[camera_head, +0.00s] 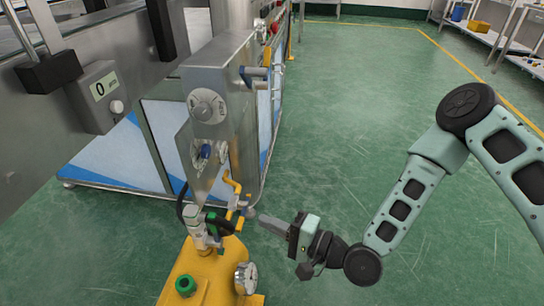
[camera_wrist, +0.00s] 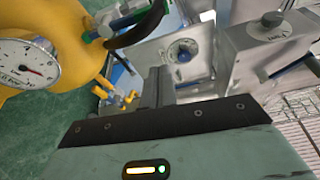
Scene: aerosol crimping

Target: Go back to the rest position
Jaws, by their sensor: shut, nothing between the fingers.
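My gripper (camera_head: 270,224) shows in the camera_head view at the lower middle, at the end of my arm. It points left toward the yellow tank and the machine panel. Its fingers are shut, with nothing seen between them. In the wrist view the fingers (camera_wrist: 159,86) stand close together in front of the machine. The fingertips are near a yellow valve handle (camera_head: 232,184); I cannot tell whether they touch it. No object is held.
A yellow tank (camera_head: 208,270) with a pressure gauge (camera_head: 246,278) and green cap (camera_head: 185,285) stands at lower left. A steel machine with a knob panel (camera_head: 207,105) rises behind it. Green floor (camera_head: 350,110) lies open behind my arm. Shelving (camera_head: 485,38) stands far right.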

